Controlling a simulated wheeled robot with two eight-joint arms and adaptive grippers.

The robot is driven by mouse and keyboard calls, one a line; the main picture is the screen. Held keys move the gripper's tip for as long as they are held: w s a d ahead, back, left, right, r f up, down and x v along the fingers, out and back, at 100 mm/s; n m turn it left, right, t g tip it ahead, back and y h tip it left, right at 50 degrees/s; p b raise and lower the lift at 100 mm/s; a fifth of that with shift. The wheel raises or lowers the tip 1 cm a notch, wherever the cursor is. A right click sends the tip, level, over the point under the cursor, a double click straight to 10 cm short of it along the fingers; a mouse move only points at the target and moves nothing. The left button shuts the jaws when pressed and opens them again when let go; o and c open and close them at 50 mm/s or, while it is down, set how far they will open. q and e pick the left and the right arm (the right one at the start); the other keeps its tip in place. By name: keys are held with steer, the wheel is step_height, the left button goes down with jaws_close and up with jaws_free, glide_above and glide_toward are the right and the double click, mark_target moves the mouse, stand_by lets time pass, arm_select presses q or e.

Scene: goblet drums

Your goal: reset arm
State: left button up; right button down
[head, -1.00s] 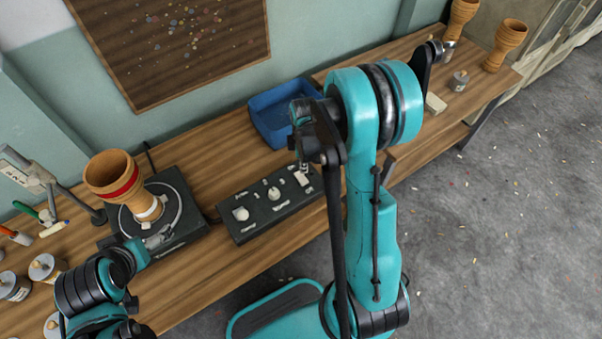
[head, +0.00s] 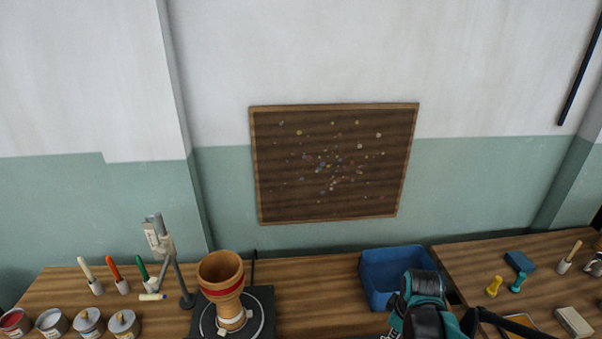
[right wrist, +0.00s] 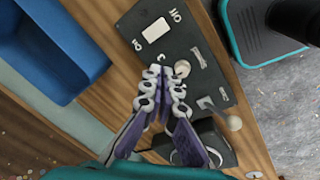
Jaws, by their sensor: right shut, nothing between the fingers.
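My right gripper (right wrist: 168,74) shows in the right wrist view, with its fingertips drawn together and nothing between them. It hangs above a dark control box (right wrist: 190,32) with pale knobs and a light button. In the head view my right arm shows at the bottom, in front of the blue bin (head: 395,262). My left arm and left gripper do not show in any current view. A wooden goblet drum (head: 222,280) with a red band stands upright on a dark turntable (head: 262,305).
Several paint cans (head: 88,322) and upright brushes (head: 117,275) stand at the left of the bench, beside a grey stand (head: 182,285). Yellow (head: 494,286) and teal (head: 518,282) small tools lie at the right. A speckled brown board (head: 335,160) hangs on the wall.

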steer(key=s+a+r+m+t, duration=0.5)
steer(key=s+a+r+m, duration=0.2)
steer(key=s+r+m, duration=0.2)
steer(key=shift+v, duration=0.75)
steer(key=shift+w+a+r, duration=0.1)
